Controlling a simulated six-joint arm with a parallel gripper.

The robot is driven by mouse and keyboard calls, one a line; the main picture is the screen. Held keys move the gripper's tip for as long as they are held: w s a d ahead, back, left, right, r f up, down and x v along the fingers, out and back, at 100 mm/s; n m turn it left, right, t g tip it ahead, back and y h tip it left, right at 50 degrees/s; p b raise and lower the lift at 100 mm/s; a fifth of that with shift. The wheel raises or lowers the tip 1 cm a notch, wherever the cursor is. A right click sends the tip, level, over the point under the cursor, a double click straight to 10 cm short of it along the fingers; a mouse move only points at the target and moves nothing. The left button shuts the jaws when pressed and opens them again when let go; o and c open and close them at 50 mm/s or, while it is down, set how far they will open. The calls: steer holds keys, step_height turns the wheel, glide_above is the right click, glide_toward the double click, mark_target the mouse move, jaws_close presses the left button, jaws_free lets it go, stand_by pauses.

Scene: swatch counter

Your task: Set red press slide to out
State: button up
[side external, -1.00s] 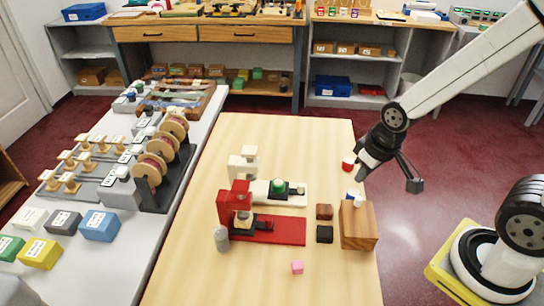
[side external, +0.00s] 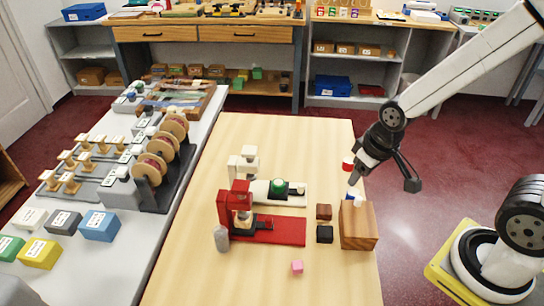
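The red press (side external: 240,205) stands upright on a long red base (side external: 288,231) on the wooden table. Its slide (side external: 262,221) shows as a small dark plate on the base, by the press head. A small tan piece sits under the head. I cannot tell the slide's exact position along the base. Behind it stands a white press (side external: 246,163), with a green round piece (side external: 278,186) on its base. My gripper (side external: 382,180) is open, its fingers spread apart and empty. It is above the table's right edge, well to the right of the red press and higher.
A wooden block (side external: 358,226) stands below my gripper, with small blue, white and red pieces by it. A grey cylinder (side external: 222,240) stands left of the red base. The front table is clear.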

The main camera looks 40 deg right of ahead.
steer(key=w+a+f+m+g, duration=0.1)
steer(key=w+a+f+m, duration=0.25)
steer(key=w+a, duration=0.4)
steer(key=m+g, duration=0.2)
steer(key=m, duration=0.2)
glide_above(268, 219)
step_height(268, 219, down, 7)
steer(key=shift+r, duration=0.1)
steer(key=shift+f, duration=0.2)
steer(key=shift+f, duration=3.75)
jaws_close()
